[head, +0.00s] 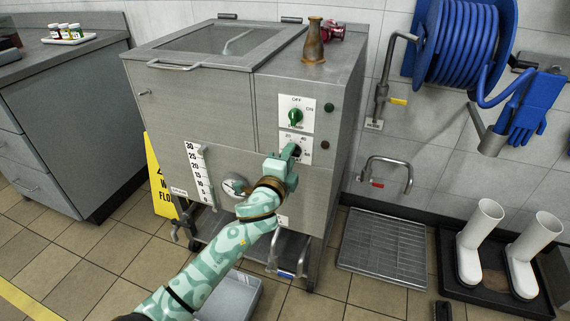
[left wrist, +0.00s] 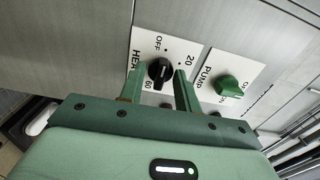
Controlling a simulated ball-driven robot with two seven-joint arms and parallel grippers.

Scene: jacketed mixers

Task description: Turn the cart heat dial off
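The heat dial (left wrist: 160,71) is a black knob on a white plate (left wrist: 150,46) marked OFF, 20 and 60, on the steel front of the mixer cart (head: 220,110). I cannot tell its exact pointer setting. My left gripper (left wrist: 160,74) is open, with one finger on each side of the knob and small gaps visible; contact is unclear. In the head view the left gripper (head: 291,153) reaches up to the panel and covers much of the heat dial. My right gripper is not in view.
The green pump dial (head: 295,117) sits just above the heat dial. A brown bottle-shaped vessel (head: 314,42) stands on the cart top. A gauge (head: 235,187) and a drain valve (head: 287,273) are lower. Grey bin (head: 230,298) and floor grate (head: 384,243) are nearby.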

